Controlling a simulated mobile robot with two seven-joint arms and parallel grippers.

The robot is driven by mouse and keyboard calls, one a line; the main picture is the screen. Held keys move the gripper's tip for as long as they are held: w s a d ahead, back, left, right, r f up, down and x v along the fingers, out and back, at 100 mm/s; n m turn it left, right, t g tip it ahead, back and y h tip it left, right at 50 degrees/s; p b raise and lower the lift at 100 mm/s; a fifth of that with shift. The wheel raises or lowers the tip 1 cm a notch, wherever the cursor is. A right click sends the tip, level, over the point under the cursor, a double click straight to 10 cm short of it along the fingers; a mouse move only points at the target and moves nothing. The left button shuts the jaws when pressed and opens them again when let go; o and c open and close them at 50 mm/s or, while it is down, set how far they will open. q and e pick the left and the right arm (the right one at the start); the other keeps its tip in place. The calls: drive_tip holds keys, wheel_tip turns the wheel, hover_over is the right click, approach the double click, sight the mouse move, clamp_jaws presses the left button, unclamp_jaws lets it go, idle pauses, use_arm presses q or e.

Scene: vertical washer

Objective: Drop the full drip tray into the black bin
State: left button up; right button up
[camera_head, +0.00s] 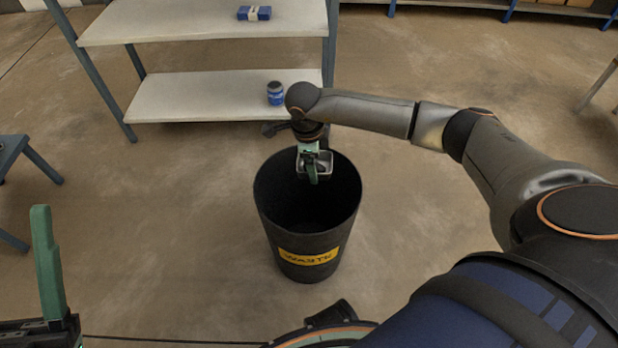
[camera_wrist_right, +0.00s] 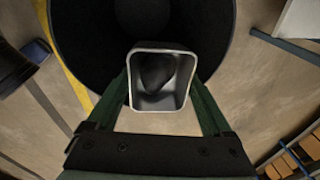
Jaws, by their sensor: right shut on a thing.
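The drip tray is a small grey rectangular tray (camera_head: 325,157) above the mouth of the black bin (camera_head: 275,235). My right gripper (camera_head: 313,170) is shut on it, with green fingers on opposite sides. In the right wrist view the tray (camera_wrist_right: 148,103) is held between the fingers, and a dark mass lies inside it. The bin (camera_wrist_right: 85,60) is behind the tray there, with its opening largely under it. The bin stands upright on the floor with a yellow waste label. Of my left gripper, one upright green finger (camera_head: 48,265) shows at the lower left; the other is not visible.
A shelf unit (camera_head: 215,97) stands behind the bin, with a blue jar (camera_head: 275,93) on its lower shelf and a blue box (camera_head: 254,13) on its upper shelf. A stool or bench (camera_head: 12,150) is at the left edge.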

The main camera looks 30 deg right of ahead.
wheel_tip(320, 180, down, 5)
drive_tip(key=b, duration=0.4)
drive_tip(key=shift+f, duration=0.1)
drive_tip(key=o, duration=1.1)
drive_tip(key=r+p, duration=0.1)
drive_tip(key=r, duration=0.3)
drive_tip(key=a+r+p, duration=0.1)
drive_tip(key=r+p, duration=0.1)
drive_tip(key=r, duration=0.2)
drive_tip(key=a+r+p, duration=0.1)
drive_tip(key=r+p, duration=0.1)
drive_tip(key=r, duration=0.2)
drive_tip(key=shift+s+r, duration=0.15)
drive_tip(key=shift+s, duration=0.2)
